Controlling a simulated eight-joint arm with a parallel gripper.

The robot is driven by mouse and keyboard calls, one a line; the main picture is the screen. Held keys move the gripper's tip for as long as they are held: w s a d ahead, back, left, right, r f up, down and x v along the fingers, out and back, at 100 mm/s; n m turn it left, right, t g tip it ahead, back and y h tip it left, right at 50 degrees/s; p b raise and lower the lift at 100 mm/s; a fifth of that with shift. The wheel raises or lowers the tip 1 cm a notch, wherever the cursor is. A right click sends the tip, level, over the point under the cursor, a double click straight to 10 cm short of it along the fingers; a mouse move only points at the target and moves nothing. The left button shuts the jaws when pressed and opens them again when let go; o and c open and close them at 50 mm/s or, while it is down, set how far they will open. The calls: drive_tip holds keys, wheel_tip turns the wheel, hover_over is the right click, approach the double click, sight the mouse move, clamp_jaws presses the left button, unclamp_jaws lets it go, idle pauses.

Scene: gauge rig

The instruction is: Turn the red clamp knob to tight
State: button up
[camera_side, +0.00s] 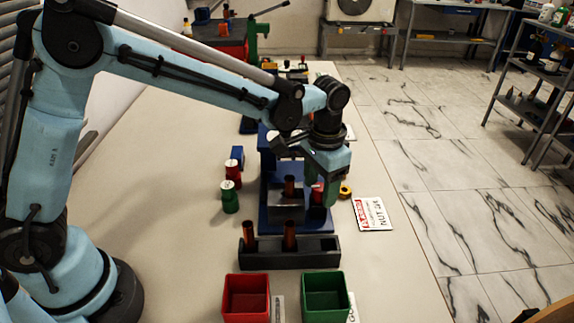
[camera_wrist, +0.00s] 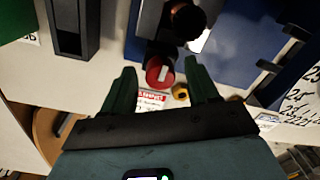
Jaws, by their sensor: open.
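The red clamp knob (camera_wrist: 157,72) has a pale mark on its face and sits at the front of the rig in the wrist view. In the side view the knob (camera_side: 317,196) is partly hidden by my gripper. My gripper (camera_wrist: 162,76) is open, with its two green fingers on either side of the knob in the picture and a visible gap at each side. I cannot tell how deep the fingers reach. In the side view my gripper (camera_side: 324,190) points down at the right of the blue rig (camera_side: 268,215). A brown cylinder (camera_side: 289,186) stands in the rig.
A small yellow piece (camera_side: 345,191) and a printed card (camera_side: 373,213) lie right of the rig. A dark rack (camera_side: 317,254) holds brown cylinders in front. A red bin (camera_side: 246,314) and a green bin (camera_side: 325,314) stand nearest. Red (camera_side: 233,173) and green (camera_side: 230,200) cylinders stand left.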

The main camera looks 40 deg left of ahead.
drive_tip(key=shift+c, duration=0.2)
drive_tip(key=c, duration=1)
drive_tip(key=shift+m, duration=0.3)
drive_tip(key=m, duration=0.8)
drive_tip(key=shift+m, duration=0.4)
drive_tip(key=m, duration=0.4)
drive_tip(key=shift+m, duration=2.2)
